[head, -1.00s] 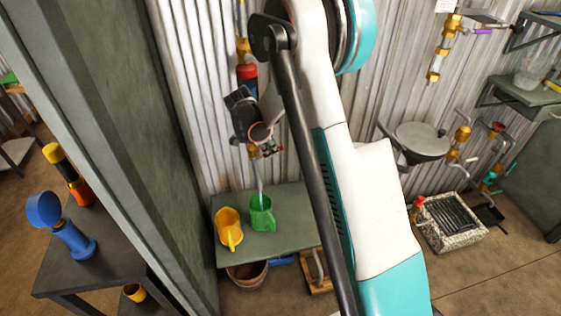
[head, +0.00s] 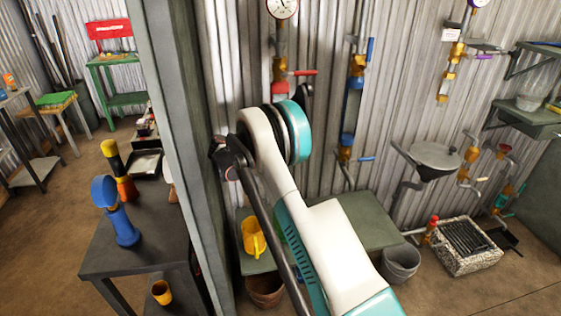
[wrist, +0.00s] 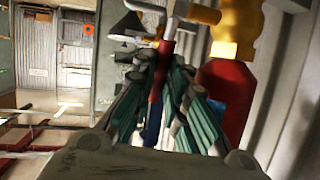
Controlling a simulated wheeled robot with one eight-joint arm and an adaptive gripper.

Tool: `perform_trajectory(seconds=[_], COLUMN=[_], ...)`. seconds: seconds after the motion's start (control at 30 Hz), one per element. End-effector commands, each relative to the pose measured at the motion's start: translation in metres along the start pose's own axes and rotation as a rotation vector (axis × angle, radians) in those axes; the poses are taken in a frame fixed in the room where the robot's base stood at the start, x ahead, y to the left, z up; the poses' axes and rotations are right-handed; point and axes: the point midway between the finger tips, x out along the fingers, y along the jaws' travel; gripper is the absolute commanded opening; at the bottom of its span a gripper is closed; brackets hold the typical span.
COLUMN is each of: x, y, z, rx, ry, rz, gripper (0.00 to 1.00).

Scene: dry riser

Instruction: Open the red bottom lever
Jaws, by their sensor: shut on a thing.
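In the wrist view my gripper (wrist: 165,72) is closed around a narrow red handle (wrist: 167,47), which looks like the red bottom lever. Its teal and grey fingers press in from both sides and hide most of it. A grey bent pipe is just above. A brass fitting (wrist: 232,38) with a red body (wrist: 228,85) below it stands close on the right. In the head view my arm hides the gripper and the lower part of the left pipe. Another red lever (head: 303,73) sticks out to the right higher on that pipe.
A yellow jug (head: 253,238) stands on the grey-green table (head: 365,222) below the pipe. A pipe with blue handles (head: 370,49) runs to the right. A grey post (head: 175,130) rises at the left. A bucket (head: 401,264) and stone basin (head: 465,248) stand on the floor.

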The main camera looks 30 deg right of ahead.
Motion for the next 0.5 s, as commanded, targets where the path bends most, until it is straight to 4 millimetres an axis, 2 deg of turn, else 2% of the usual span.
perform_trajectory(seconds=[0.5], x=[-0.0007], y=[-0.0012], z=[0.0009], rx=[-0.016], ry=[0.077], rz=[0.0], gripper=[0.0])
